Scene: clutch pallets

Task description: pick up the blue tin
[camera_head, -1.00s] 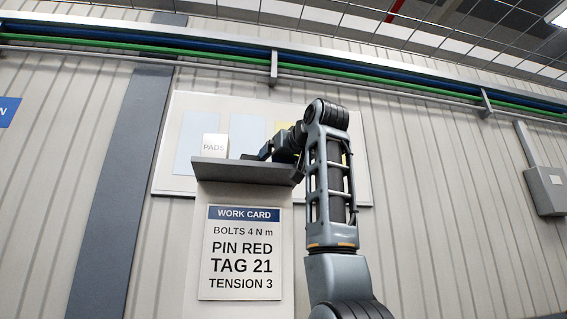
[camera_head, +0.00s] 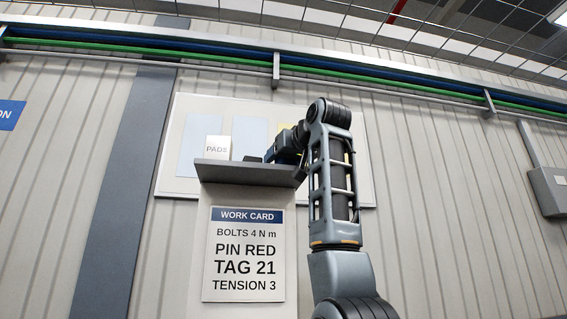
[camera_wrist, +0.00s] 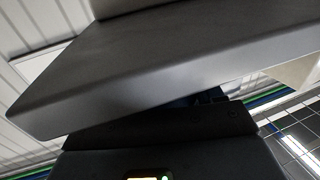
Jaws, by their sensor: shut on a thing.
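My gripper (camera_head: 268,155) reaches in from the right at the shelf (camera_head: 218,172), low over its top. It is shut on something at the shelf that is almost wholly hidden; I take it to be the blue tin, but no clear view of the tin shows. In the wrist view a dark slab, the shelf (camera_wrist: 150,65), crosses most of the picture, and the dark body of my gripper fills the bottom. Only a small dark bluish patch shows between them, too dim to name.
A white box marked PADS (camera_head: 217,148) stands on the shelf, left of my gripper. A work card (camera_head: 243,255) hangs below the shelf. A pale board (camera_head: 182,145) is on the wall behind. A grey wall box (camera_head: 549,190) is far right.

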